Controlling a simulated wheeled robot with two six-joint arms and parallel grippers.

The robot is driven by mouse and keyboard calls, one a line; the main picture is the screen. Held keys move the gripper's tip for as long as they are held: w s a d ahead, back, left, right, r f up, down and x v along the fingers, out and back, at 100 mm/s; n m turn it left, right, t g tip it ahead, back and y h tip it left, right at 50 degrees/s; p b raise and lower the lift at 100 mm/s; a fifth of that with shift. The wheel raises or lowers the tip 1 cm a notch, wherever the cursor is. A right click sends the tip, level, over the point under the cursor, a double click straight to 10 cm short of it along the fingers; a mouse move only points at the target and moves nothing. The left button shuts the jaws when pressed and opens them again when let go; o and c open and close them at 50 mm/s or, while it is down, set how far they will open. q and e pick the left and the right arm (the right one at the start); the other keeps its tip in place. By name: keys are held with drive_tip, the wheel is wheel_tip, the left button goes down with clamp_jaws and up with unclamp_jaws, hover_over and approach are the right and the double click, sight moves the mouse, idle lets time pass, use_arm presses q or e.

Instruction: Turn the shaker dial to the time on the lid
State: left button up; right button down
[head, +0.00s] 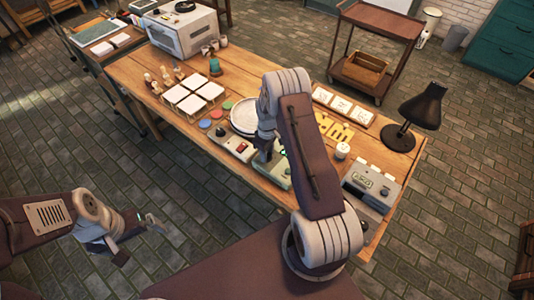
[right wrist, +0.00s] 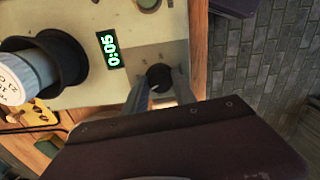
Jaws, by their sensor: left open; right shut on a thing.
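A jar with a white lid (right wrist: 14,78) sits in a black holder (right wrist: 62,58) on the shaker; the lid's dark marks are cut off and unreadable. My left gripper (head: 140,236) is open and empty, away from the table.
The wooden table (head: 180,127) holds a white plate (head: 243,116), a box with a red button (head: 235,146), white tiles (head: 192,104), yellow stencils (head: 333,128), a grey device (head: 370,186) and a black lamp (head: 422,105). Open floor lies left of the table.

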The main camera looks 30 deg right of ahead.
drive_tip(key=m, duration=0.4)
drive_tip(key=shift+b, duration=0.4)
drive_tip(key=m, duration=0.4)
drive_tip(key=shift+b, duration=0.3)
drive_tip(key=m, duration=0.4)
drive_tip(key=shift+a, duration=0.1)
drive_tip(key=shift+m+b, duration=0.35)
drive_tip(key=shift+m, duration=1.75)
drive_tip(key=c, duration=1)
unclamp_jaws()
wheel_tip(320, 180, up, 9)
drive_tip(key=shift+r+b, duration=0.1)
drive_tip(key=shift+b, duration=0.4)
